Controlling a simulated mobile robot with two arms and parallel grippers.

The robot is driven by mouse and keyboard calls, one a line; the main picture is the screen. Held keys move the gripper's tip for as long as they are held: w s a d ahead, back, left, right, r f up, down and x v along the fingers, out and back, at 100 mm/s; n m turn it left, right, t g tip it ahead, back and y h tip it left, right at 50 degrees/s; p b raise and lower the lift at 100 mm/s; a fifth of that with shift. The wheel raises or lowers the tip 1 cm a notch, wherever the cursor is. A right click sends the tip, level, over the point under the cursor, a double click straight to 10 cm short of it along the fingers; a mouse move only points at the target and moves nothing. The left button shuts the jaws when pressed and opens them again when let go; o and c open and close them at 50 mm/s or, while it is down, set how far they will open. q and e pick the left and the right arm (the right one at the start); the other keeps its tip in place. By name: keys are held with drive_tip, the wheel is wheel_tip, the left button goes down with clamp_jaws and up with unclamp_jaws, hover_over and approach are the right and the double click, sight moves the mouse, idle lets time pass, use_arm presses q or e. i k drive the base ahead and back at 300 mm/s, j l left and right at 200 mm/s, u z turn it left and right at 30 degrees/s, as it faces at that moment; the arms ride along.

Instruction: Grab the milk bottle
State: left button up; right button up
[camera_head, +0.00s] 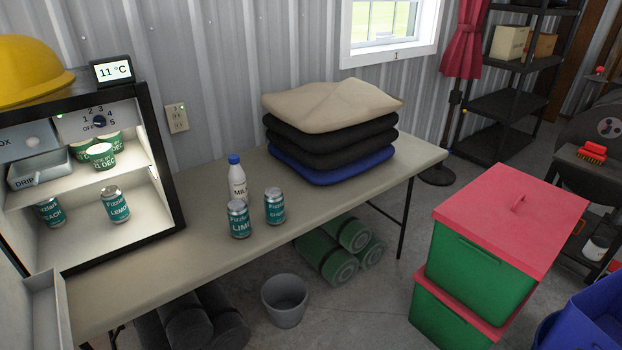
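The milk bottle (237,184) is white with a blue cap and stands upright on the long beige table (330,202). Its lower part is partly hidden by a teal and silver can (238,220) marked LIME in front of it. A second teal can (274,206) stands just to the right of the first. No gripper shows in the head view.
An open lit fridge (165,205) with cans and cups stands at the table's left end. Folded cushions (335,150) are stacked right of the bottle. Red-lidded green bins (480,265), a grey bucket (285,303) and green rolls (328,262) are on the floor.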

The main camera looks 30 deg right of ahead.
sight(236, 177)
drive_tip(key=i+z, duration=0.35)
drive_tip(key=i, duration=0.35)
drive_tip(key=i+j+z, duration=0.15)
drive_tip(key=i+z, duration=0.25)
drive_tip(key=i, duration=0.3)
drive_tip(key=i+j, duration=0.3)
drive_tip(key=i, duration=0.2)
drive_tip(key=k+l, duration=0.2)
drive_tip(key=l+u, duration=0.5)
drive_tip(key=k+l+u, duration=0.2)
drive_tip(key=l+u, duration=0.25)
